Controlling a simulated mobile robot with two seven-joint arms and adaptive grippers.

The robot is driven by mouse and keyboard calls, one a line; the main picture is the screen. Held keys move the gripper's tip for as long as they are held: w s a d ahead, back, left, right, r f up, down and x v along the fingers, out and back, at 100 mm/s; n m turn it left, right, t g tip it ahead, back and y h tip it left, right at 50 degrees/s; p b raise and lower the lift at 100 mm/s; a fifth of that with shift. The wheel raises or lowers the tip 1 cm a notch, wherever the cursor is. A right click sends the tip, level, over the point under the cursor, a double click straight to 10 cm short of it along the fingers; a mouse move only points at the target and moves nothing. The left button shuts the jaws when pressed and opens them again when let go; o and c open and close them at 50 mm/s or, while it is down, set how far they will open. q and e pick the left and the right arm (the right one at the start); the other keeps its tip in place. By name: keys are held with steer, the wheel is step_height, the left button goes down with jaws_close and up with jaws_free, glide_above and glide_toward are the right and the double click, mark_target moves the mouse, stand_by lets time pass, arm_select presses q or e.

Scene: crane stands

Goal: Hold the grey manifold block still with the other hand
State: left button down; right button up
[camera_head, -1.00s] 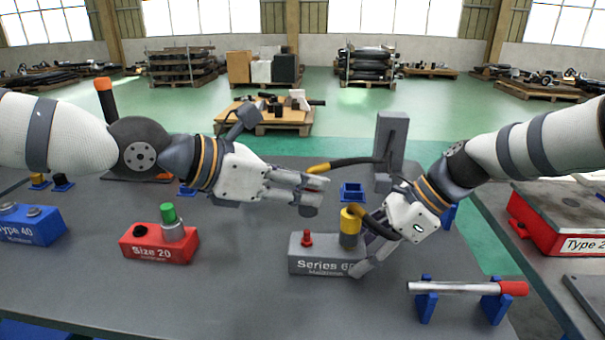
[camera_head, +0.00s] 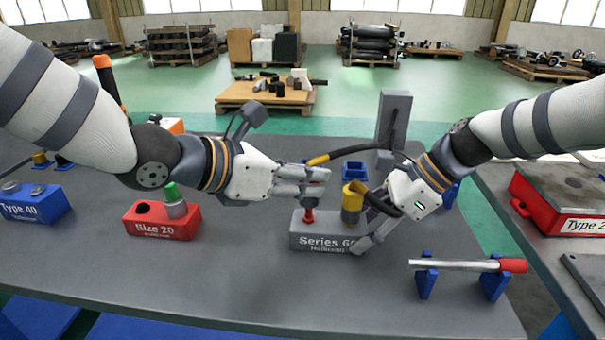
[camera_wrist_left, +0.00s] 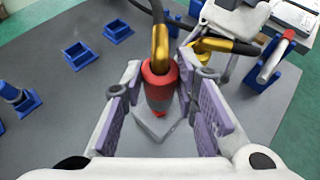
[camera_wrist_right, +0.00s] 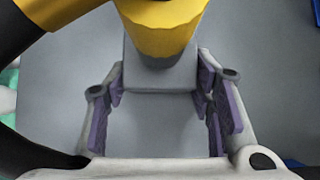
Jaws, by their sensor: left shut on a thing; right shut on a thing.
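The grey manifold block (camera_head: 312,242), labelled Series 60, sits on the dark table. It carries a red port (camera_head: 308,216) at left and a yellow coupling (camera_head: 352,205) at right. My right gripper (camera_head: 366,240) is shut on the block's right end, which shows between its pads in the right wrist view (camera_wrist_right: 160,78). My left gripper (camera_head: 318,185) is shut on a hose coupling with a red collar (camera_wrist_left: 160,80) and yellow elbow, directly above the red port. Whether the coupling touches the port I cannot tell.
A red Size 20 block (camera_head: 160,222) and a blue Type 40 block (camera_head: 32,206) stand left. A silver rod with a red end (camera_head: 455,265) rests on blue stands at front right. A grey upright stand (camera_head: 393,120) is behind. The front middle of the table is clear.

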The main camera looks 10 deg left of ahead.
arm_select(q)
steer(key=shift+f, duration=1.45)
steer(key=c, duration=1.2)
jaws_free()
steer(key=v, duration=0.5)
arm_select(e)
steer(key=o, duration=1.5)
